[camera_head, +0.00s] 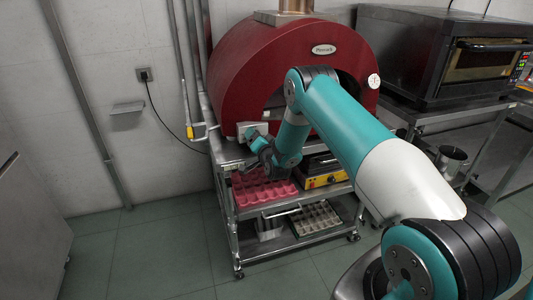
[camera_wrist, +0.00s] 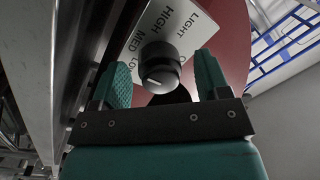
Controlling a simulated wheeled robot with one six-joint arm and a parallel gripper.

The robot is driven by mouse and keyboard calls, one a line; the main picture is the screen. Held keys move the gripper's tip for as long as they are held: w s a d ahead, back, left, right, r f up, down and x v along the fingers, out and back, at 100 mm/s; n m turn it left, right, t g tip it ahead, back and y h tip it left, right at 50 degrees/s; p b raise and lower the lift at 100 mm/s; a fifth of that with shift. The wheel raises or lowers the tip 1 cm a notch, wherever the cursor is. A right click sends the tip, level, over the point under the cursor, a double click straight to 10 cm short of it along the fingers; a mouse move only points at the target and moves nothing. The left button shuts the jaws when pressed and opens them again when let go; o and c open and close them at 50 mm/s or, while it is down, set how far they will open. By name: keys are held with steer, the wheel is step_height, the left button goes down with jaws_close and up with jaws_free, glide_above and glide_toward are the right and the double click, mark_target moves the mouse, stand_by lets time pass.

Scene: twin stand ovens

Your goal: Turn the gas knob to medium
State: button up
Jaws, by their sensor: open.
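The gas knob (camera_wrist: 160,66) is a dark round knob in the wrist view. It stands out from a pale label plate (camera_wrist: 190,30) with the words LIGHT, HIGH, MED and LOW. A light mark shows on the knob's face, but I cannot tell which setting it points to. My gripper (camera_wrist: 162,62) is open, with one green finger on each side of the knob; I cannot tell whether either touches it. In the head view my gripper (camera_head: 255,142) is at the front left of the red oven (camera_head: 270,60). The knob cannot be made out there.
The red oven stands on a metal rack with a pink tray (camera_head: 262,190) and a yellow-fronted appliance (camera_head: 322,181) below. A second, dark oven (camera_head: 430,55) stands on the right. Pipes (camera_head: 182,70) run up the wall at left. Floor at front left is clear.

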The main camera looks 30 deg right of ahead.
steer(key=b+v, duration=1.7)
steer(key=b, duration=0.7)
steer(key=shift+a, duration=0.1)
